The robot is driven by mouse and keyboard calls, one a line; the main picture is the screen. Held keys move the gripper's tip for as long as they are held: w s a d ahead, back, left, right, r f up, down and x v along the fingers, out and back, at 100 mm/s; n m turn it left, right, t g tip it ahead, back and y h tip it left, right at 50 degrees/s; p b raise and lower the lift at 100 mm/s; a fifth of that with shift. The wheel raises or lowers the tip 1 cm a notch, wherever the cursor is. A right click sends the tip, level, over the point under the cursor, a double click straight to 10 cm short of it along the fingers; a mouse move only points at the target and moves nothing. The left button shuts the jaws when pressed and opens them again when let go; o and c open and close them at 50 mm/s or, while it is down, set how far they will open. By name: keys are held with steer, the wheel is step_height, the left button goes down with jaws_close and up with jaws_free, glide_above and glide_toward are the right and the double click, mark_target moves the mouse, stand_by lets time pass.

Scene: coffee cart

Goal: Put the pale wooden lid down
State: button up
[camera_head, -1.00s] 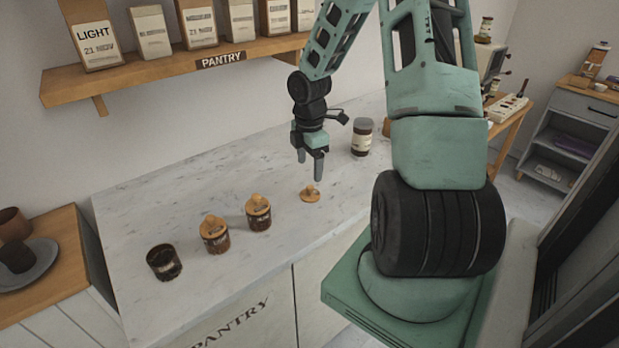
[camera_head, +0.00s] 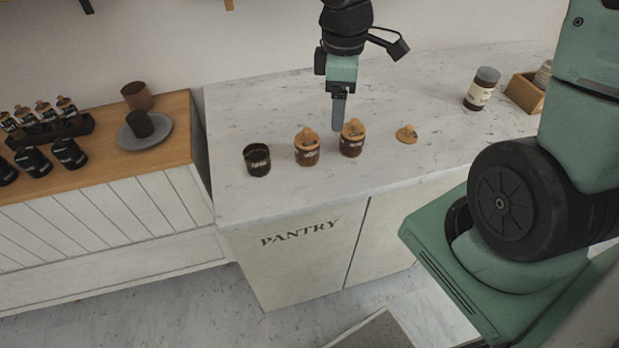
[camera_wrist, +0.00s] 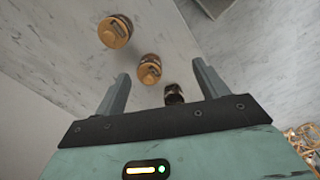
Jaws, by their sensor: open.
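A pale wooden lid (camera_head: 406,134) with a knob lies alone on the marble counter, right of the jars. A small dark jar (camera_head: 257,160) without a lid stands at the left end of the row; it is partly seen in the wrist view (camera_wrist: 174,94). Two jars with wooden lids, the middle one (camera_head: 307,148) and the right one (camera_head: 351,138), stand between them. My gripper (camera_head: 338,122) is open and empty, above the counter near the right lidded jar. In the wrist view its fingers (camera_wrist: 160,76) are apart with nothing held; the loose lid is not visible there.
A wooden side cabinet (camera_head: 185,125) at left holds a plate with cups and a rack of small jars. The counter's front strip is clear.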

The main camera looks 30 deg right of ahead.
steer(key=s+a+r+m, duration=0.1)
steer(key=s+a, duration=0.7)
steer(key=s+a+r+m, duration=0.1)
steer(key=s+a+r, duration=0.1)
steer(key=s+a, duration=0.5)
steer(key=shift+s+a+r+m+y, duration=0.3)
steer(key=shift+s+a+m, duration=0.1)
steer(key=shift+s, duration=0.15)
steer(key=shift+f, duration=0.3)
